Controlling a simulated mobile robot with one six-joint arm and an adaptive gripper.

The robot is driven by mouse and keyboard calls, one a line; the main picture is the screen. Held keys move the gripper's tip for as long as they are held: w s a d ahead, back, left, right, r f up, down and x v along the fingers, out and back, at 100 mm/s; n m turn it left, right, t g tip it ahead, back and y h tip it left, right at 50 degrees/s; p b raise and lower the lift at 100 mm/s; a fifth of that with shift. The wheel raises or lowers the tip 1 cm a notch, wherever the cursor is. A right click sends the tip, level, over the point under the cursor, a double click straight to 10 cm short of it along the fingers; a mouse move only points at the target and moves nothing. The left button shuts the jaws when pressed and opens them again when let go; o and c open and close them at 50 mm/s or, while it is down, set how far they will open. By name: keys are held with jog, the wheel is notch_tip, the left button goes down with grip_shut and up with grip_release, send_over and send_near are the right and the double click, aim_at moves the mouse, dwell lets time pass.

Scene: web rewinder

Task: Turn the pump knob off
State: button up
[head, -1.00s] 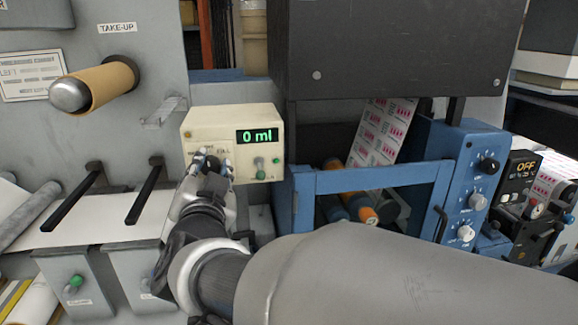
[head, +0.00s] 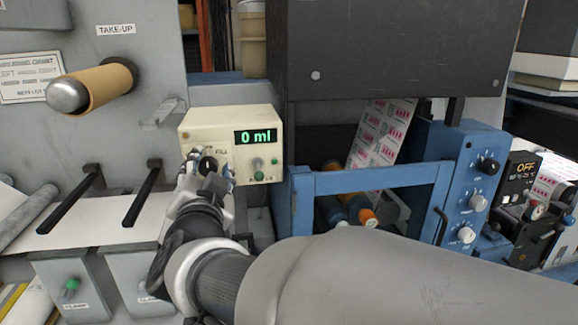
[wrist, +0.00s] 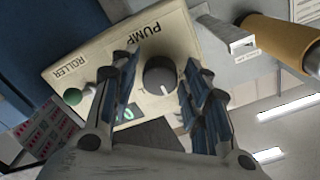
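My gripper (head: 206,170) is at the knob. In the wrist view my gripper (wrist: 160,68) is open, one finger on each side of the knob, with visible gaps to it. Part of the box's lower face is hidden by the fingers.
A green button (wrist: 72,97) and a small switch marked ROLLER sit beside the knob. A blue frame (head: 375,178) stands close to the right of the box.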

jog(key=shift+o, duration=0.5)
jog(key=shift+s, duration=0.1)
jog(key=shift+s, duration=0.4)
jog(key=v, duration=1.1)
jog(key=s+d+f+n+g, duration=0.2)
jog(key=d+f+n+g, duration=0.15)
jog(key=d+f, duration=0.35)
jog(key=s+d+f+n+g, duration=0.2)
jog(key=d+f+n+g, duration=0.15)
jog(key=d, duration=0.55)
jog(key=s+d+f+m+g+h, duration=0.2)
jog(key=s+d+f+g+h, duration=0.2)
jog(key=s+d+f, duration=0.4)
jog(key=s+d+g, duration=0.1)
jog(key=s+d, duration=0.2)
jog(key=d, duration=0.2)
jog(key=shift+s+f+g, duration=0.2)
jog(key=shift+s+g, duration=0.1)
jog(key=shift+s, duration=0.1)
